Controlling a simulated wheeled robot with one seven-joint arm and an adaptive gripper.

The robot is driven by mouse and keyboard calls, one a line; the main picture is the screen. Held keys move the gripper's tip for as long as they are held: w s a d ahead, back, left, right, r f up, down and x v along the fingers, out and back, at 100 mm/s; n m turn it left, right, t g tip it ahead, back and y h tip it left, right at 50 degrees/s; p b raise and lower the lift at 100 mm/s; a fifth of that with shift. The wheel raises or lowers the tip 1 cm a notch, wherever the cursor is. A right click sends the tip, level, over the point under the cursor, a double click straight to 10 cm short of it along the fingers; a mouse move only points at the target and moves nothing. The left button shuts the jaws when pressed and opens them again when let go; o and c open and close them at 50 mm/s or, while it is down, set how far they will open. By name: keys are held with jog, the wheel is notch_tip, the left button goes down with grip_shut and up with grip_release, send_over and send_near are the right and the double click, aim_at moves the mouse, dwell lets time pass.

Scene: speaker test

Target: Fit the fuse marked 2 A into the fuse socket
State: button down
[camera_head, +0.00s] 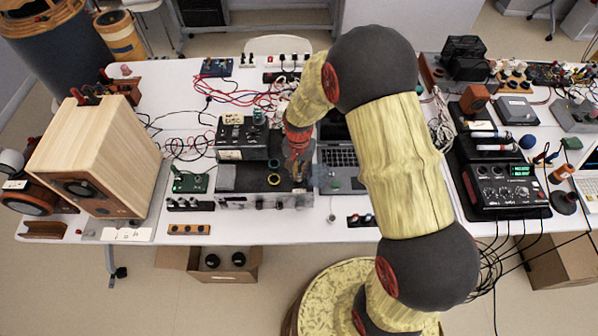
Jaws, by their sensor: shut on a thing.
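My gripper (298,160) hangs over the right part of the silver-and-black amplifier-like unit (240,200) at the middle of the table. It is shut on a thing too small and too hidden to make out. I cannot read a 2 A mark anywhere or pick out the fuse socket. A small wooden block (190,229) with dark spots lies at the table's front edge. A white card (127,234) with small dark marks lies left of it. Whether the gripper touches the unit I cannot tell.
A large wooden speaker (95,155) stands at the left. A black device (242,137) sits behind the unit, and an open laptop (338,157) stands to the right. My arm hides much of the table right of centre. Cables (255,97) cross the back. A cardboard box (222,264) is on the floor.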

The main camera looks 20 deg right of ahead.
jog(key=shift+f, duration=0.3)
jog(key=c, duration=1.8)
grip_release()
jog(key=shift+o, duration=0.2)
notch_tip(320, 180, up, 12)
jog(key=p, duration=0.1)
notch_tip(320, 180, up, 11)
jog(key=n+t, duration=0.2)
send_over(299, 174)
jog(key=s, duration=0.4)
jog(key=s+r+n+t, duration=0.3)
jog(key=s+r+n, duration=0.2)
jog(key=s+r, duration=0.9)
jog(key=s, duration=0.4)
jog(key=shift+t, duration=0.3)
